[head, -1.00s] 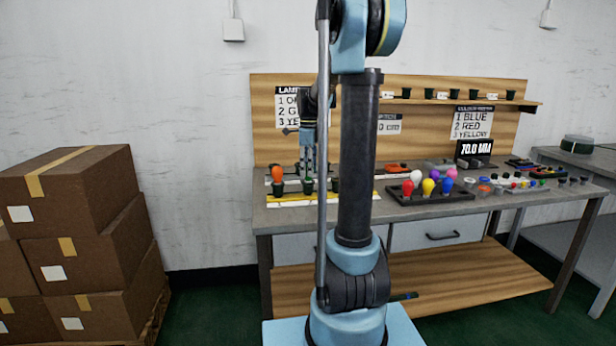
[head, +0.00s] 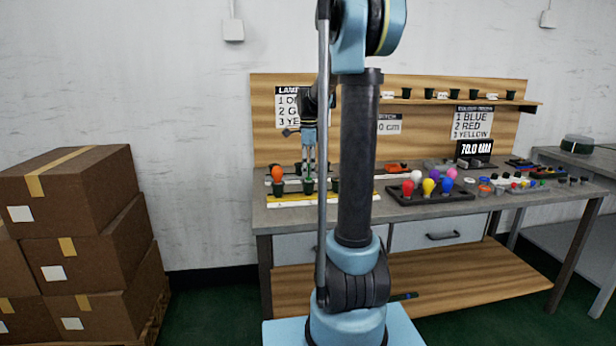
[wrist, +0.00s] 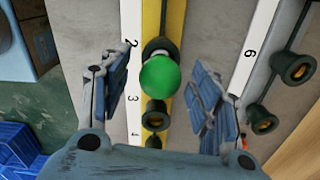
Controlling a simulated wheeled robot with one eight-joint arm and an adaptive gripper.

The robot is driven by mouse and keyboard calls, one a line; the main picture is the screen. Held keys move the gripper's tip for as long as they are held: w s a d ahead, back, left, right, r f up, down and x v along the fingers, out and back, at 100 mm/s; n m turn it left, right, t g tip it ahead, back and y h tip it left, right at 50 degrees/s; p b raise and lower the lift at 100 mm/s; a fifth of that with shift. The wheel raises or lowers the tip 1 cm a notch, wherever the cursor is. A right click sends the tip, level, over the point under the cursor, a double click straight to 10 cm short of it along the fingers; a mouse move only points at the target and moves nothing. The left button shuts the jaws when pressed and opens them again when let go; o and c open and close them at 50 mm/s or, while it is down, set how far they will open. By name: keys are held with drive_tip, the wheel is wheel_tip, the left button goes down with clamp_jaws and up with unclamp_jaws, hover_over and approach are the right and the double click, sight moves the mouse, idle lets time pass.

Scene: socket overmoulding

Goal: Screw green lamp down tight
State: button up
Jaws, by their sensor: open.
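The green lamp (wrist: 160,76) shows in the wrist view as a round green bulb over a socket on the yellow strip (wrist: 153,15). My gripper (wrist: 160,95) is open, with one finger on each side of the lamp and a gap on both sides. How far the lamp is seated in its socket is hidden beneath the bulb. In the head view my gripper (head: 308,170) is above the yellow strip (head: 290,200), just right of the orange lamp (head: 277,174). The green lamp cannot be made out there.
An empty dark socket (wrist: 155,113) is beside the lamp on the same strip. More sockets (wrist: 294,68) stand on a grey strip to the right. A dark tray (head: 405,197) with several coloured lamps is on the table's right. A blue crate (wrist: 15,150) is at lower left.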

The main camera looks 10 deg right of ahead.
drive_tip(key=n, duration=1.5)
drive_tip(key=shift+n, duration=2.4)
drive_tip(key=shift+c, duration=0.4)
drive_tip(key=c, duration=0.8)
drive_tip(key=shift+c, duration=0.5)
